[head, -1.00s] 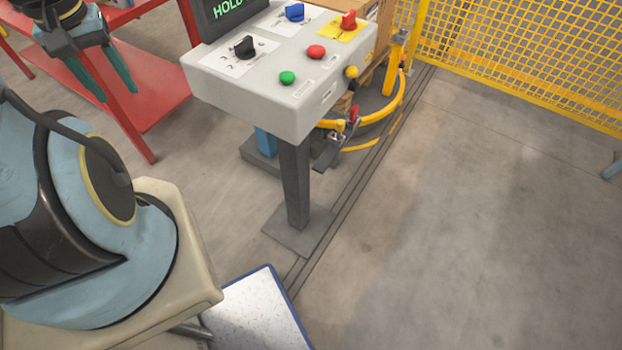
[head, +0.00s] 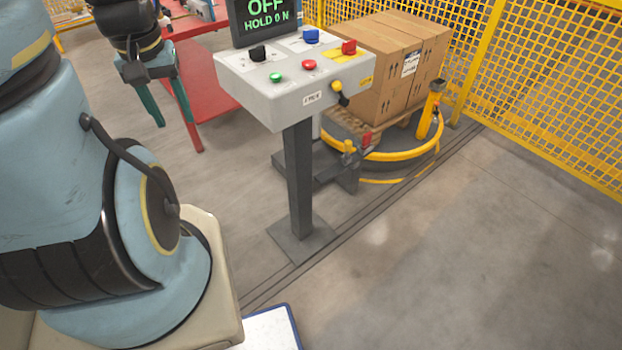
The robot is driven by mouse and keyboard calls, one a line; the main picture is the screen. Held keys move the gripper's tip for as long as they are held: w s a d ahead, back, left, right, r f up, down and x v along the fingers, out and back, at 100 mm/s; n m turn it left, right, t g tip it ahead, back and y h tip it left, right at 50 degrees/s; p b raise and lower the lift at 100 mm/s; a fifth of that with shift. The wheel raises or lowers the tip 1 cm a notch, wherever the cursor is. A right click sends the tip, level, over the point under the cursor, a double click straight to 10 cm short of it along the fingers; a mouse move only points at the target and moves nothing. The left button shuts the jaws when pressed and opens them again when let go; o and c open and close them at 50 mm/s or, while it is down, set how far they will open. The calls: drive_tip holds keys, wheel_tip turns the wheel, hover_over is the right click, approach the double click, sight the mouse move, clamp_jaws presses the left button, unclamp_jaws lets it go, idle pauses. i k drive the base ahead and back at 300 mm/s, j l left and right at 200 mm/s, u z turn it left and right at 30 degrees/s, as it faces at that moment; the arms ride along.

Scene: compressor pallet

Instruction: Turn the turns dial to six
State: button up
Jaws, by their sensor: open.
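The control box (head: 290,100) stands on a dark post and carries three dials and several buttons. A black dial (head: 258,53) sits at the left of its top, a blue dial (head: 311,36) at the back, and a red dial (head: 348,47) on a yellow plate at the right. Their labels are too small to read, so I cannot tell which is the turns dial. A screen (head: 266,14) behind reads OFF and HOLD 0 N. My gripper (head: 172,124) hangs left of the box, fingers apart and empty, touching nothing.
A green button (head: 275,77), a red button (head: 309,64) and a yellow-topped lever (head: 338,87) are on the box. Cartons (head: 385,70) stand on a pallet inside a yellow ring. A red table (head: 205,75) is behind my gripper. Yellow mesh fence (head: 560,90) closes the back right. Floor at right is clear.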

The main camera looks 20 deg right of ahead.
sight(258, 53)
drive_tip(key=k+l+u, duration=0.1)
drive_tip(key=l, duration=0.3)
drive_tip(key=k+l+u, duration=0.1)
drive_tip(key=l, duration=0.35)
drive_tip(key=k+l+u, duration=0.1)
drive_tip(key=l, duration=0.3)
drive_tip(key=k+l+u, duration=0.1)
drive_tip(key=l+u, duration=0.4)
drive_tip(key=l, duration=1.7)
drive_tip(key=i+l+u, duration=0.1)
drive_tip(key=u, duration=0.35)
drive_tip(key=l+u, duration=0.45)
drive_tip(key=i+l+u, duration=0.1)
drive_tip(key=u, duration=0.4)
drive_tip(key=l, duration=0.2)
drive_tip(key=k, duration=0.05)
